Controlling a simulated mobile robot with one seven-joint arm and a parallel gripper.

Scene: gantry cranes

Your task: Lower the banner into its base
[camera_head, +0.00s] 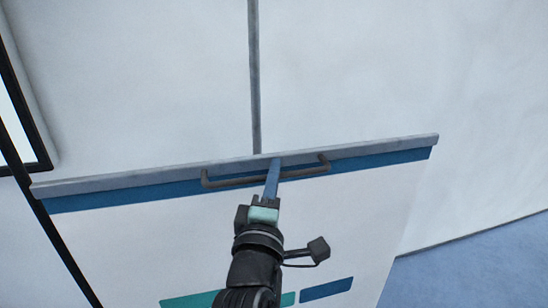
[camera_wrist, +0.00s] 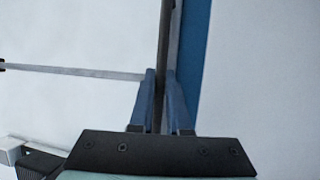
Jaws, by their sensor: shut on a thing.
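The banner (camera_head: 330,215) is a white sheet with a blue band along its top, hanging from a grey top rail (camera_head: 120,178). The rail is tilted slightly in the head view, its right end higher. A dark bar handle (camera_head: 225,183) is at the middle of the rail. My gripper (camera_head: 272,170) is shut on this handle. In the wrist view its two blue fingers (camera_wrist: 164,100) stand on either side of the dark handle bar (camera_wrist: 165,50), with the blue band (camera_wrist: 195,55) to their right. The banner's lower edge and its base are out of view.
A grey pole (camera_head: 254,80) runs up from behind the rail's middle against a pale wall (camera_head: 400,70). A dark-framed panel (camera_head: 22,100) and a dark slanting post (camera_head: 20,165) are at the left. Blue floor (camera_head: 480,265) is clear at lower right.

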